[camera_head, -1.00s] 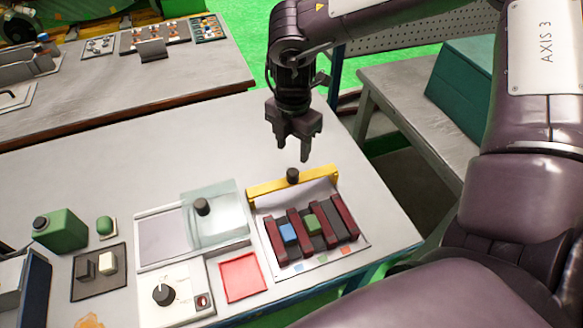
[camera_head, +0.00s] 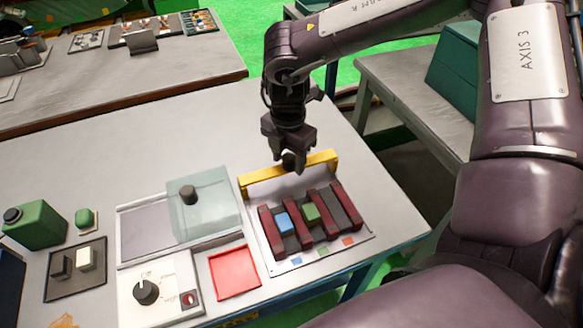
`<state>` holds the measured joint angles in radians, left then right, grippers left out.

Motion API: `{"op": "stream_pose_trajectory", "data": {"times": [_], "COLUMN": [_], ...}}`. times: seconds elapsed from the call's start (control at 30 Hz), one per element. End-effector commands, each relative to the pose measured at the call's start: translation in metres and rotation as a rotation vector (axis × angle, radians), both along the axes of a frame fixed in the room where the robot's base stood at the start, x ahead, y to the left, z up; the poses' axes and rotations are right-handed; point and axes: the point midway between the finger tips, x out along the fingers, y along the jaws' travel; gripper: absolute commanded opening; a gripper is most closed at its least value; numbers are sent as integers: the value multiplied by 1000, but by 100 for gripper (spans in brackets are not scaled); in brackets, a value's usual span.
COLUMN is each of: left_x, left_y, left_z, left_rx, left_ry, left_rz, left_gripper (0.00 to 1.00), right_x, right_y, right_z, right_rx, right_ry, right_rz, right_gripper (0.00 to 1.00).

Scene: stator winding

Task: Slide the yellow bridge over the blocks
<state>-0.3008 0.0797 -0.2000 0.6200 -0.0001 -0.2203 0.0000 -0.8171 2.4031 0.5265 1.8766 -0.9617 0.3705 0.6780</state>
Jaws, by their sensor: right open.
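The yellow bridge (camera_head: 262,178) stands at the back edge of the white tray with the blocks, with a dark knob (camera_head: 289,158) on its top. My left gripper is not in view.
Left of the tray are a clear lid with a knob (camera_head: 188,194), a red square tray (camera_head: 234,271) and a white box with a dial (camera_head: 146,291). A green box (camera_head: 36,225) stands farther left.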

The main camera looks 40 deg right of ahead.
Motion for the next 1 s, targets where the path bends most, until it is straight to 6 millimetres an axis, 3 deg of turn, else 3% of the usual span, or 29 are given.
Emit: {"op": "stream_pose_trajectory", "data": {"times": [0.2, 0.37, 1.0], "left_x": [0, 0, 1], "left_y": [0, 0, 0], "left_z": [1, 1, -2], "left_rx": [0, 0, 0], "left_ry": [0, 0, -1], "left_rz": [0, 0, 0], "left_gripper": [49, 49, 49], "right_x": [0, 0, -25], "right_y": [0, 0, 5], "right_z": [1, 1, 0], "right_rx": [0, 0, -1], "right_ry": [0, 1, 3], "right_rz": [0, 0, 2], "right_gripper": [48, 29, 29]}}
